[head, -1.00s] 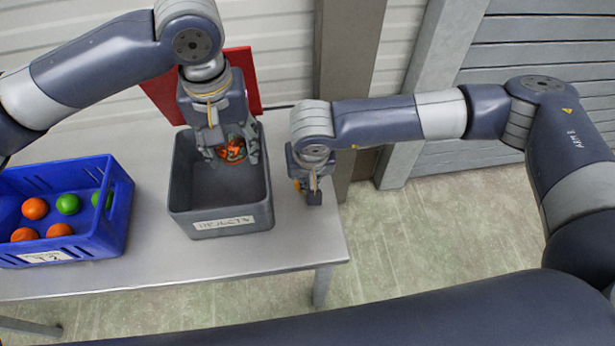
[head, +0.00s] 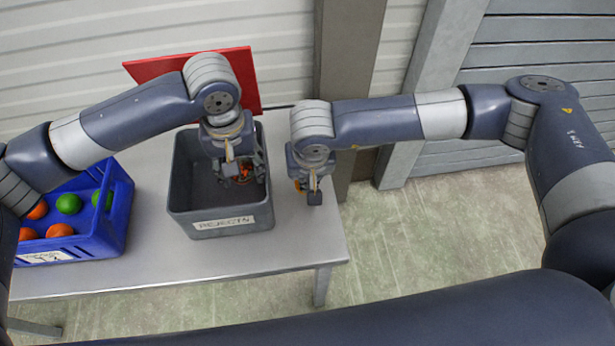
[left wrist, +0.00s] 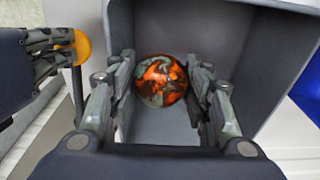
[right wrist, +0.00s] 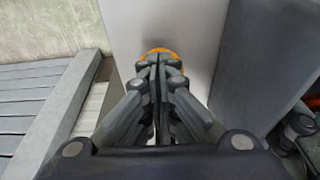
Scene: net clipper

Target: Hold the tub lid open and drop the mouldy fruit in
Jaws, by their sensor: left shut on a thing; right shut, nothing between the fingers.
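The mouldy fruit (head: 243,174) is orange with grey-green patches. My left gripper (head: 240,172) is shut on it, down inside the grey tub (head: 190,205), near its right wall. The left wrist view shows the fruit (left wrist: 160,80) between the two fingers, the tub walls around it. The red lid (head: 160,72) stands open behind the tub, partly hidden by my left arm. My right gripper (head: 313,192) is shut and empty, right of the tub and apart from the lid. An orange rounded thing (right wrist: 160,52) shows just beyond its fingertips; I cannot tell what it is.
A blue crate (head: 100,245) with orange and green fruits stands left of the tub, partly under my left arm. The tub and crate are on a grey table (head: 180,275), whose right edge is close to my right gripper. A grey post and a pale wall are behind.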

